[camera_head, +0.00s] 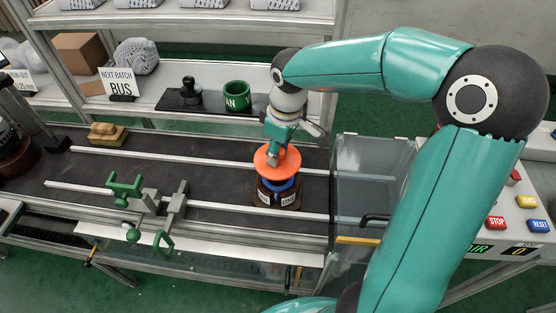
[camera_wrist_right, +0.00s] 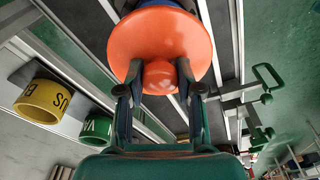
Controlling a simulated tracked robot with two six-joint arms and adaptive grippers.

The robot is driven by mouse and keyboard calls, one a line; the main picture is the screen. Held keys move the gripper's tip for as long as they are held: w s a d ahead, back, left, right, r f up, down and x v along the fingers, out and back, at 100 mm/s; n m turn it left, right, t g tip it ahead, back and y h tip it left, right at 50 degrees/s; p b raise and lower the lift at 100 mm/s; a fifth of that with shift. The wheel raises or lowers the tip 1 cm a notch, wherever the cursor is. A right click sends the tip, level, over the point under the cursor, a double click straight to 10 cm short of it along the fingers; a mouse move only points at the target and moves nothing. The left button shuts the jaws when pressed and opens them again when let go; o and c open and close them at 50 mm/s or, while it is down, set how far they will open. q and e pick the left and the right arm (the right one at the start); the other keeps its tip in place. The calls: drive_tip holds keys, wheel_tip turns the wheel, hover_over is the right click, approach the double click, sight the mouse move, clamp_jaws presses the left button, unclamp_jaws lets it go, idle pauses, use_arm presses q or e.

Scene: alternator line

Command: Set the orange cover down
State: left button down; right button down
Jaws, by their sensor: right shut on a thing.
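The orange cover (camera_head: 267,166) is a round disc with a knob on top; its disc also fills the upper middle of the right wrist view (camera_wrist_right: 140,38). My right gripper (camera_head: 277,153) is shut on its knob (camera_wrist_right: 160,78), one finger on each side. The cover is over a dark round housing (camera_head: 266,199) with a blue ring (camera_head: 285,187) at its top and a label reading "ONE". The housing is on the dark conveyor. I cannot tell whether the cover touches the blue ring. My left gripper is not in view.
A clamp fixture with green handles (camera_head: 148,200) stands left of the housing. A green ring (camera_head: 237,96) and a black knobbed part (camera_head: 191,92) are on the shelf behind. A clear-walled box (camera_head: 365,160) and a button panel (camera_head: 512,205) are to the right. A yellow ring (camera_wrist_right: 42,103) shows in the wrist view.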

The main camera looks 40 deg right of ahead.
drive_tip(key=shift+f, duration=1.95)
drive_tip(key=shift+f+b, duration=0.55)
drive_tip(key=shift+b, duration=0.05)
drive_tip(key=c, duration=0.8)
unclamp_jaws()
drive_tip(key=shift+o, duration=0.2)
drive_tip(key=shift+r, duration=0.1)
